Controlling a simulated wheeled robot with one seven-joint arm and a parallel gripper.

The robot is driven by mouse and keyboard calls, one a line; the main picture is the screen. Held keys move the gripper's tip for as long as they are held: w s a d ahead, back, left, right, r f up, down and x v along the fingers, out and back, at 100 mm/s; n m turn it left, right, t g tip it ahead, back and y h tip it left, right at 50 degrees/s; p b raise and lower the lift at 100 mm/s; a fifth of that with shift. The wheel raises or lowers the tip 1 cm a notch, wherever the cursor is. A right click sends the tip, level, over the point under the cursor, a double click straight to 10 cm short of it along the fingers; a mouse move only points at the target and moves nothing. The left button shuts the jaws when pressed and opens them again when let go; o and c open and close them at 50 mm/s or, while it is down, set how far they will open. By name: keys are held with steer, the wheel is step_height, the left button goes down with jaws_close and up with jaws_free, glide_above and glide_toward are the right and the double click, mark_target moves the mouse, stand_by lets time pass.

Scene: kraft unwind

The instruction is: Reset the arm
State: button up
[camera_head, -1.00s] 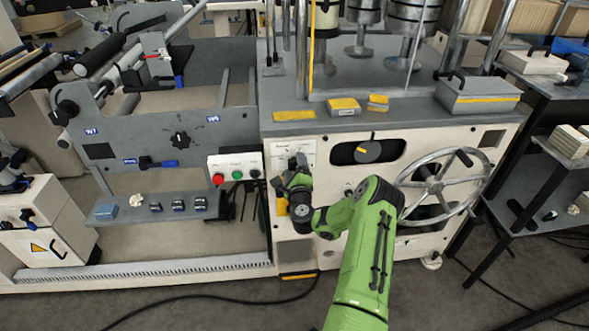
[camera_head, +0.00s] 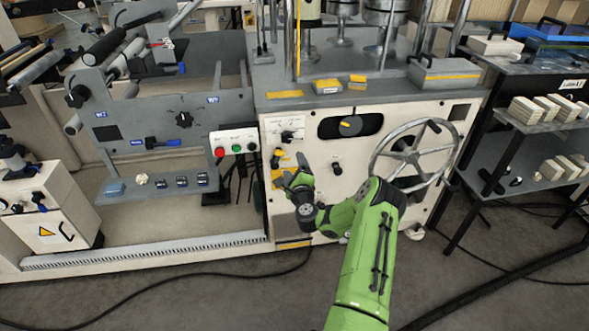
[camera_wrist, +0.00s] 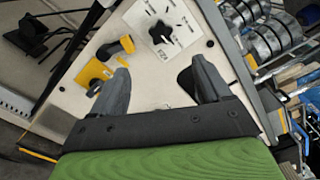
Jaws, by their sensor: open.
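My green arm (camera_head: 365,255) reaches up from the bottom of the head view to the front of the cream machine cabinet. My gripper (camera_head: 293,174) is in front of the panel, left of the handwheel. In the wrist view my gripper (camera_wrist: 163,84) shows two dark fingers spread wide with nothing between them. Beyond the fingers are a black rotary knob on a white plate (camera_wrist: 161,30) and a yellow plate with a yellow-and-black handle (camera_wrist: 100,70). My gripper appears clear of both, though the exact distance is hard to tell.
A large metal handwheel (camera_head: 413,150) stands right of my arm. A box with red and green buttons (camera_head: 234,142) is at left. A shelf rack (camera_head: 520,125) with several stacks of blocks stands at right. A black cable (camera_head: 200,299) lies on the open floor.

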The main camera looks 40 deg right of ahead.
steer(key=w+a+r+n+t+y+p, duration=0.1)
steer(key=w+a+r+n+y, duration=0.3)
steer(key=a, duration=0.3)
steer(key=w+a+r+n+t+y+p, duration=0.1)
steer(key=w+a+r+n+y, duration=0.1)
steer(key=a+r+n+y, duration=0.35)
steer(key=s+a+r+n+g+y+p, duration=0.1)
steer(key=s+a+r+n+g+y, duration=0.15)
steer(key=a+r+n, duration=0.5)
steer(key=s+a+r+n+g+y+p, duration=0.1)
steer(key=s+a+r+n+g+p, duration=0.3)
steer(key=a, duration=0.6)
steer(key=s+a+r+n+g+h, duration=0.1)
steer(key=s+a+r+n, duration=0.2)
steer(key=s, duration=0.3)
steer(key=s+a+r+n+g+h, duration=0.1)
steer(key=s+a+r+n+g, duration=0.2)
steer(key=s, duration=0.4)
steer(key=s+r+n+g+h+p, duration=0.1)
steer(key=s+r+n+p, duration=0.1)
steer(key=s, duration=1.8)
steer(key=shift+d+r+n+h+p, duration=0.2)
steer(key=shift+r+n+h+p, duration=0.2)
steer(key=shift+n+p, duration=0.15)
steer(key=shift+c, duration=0.2)
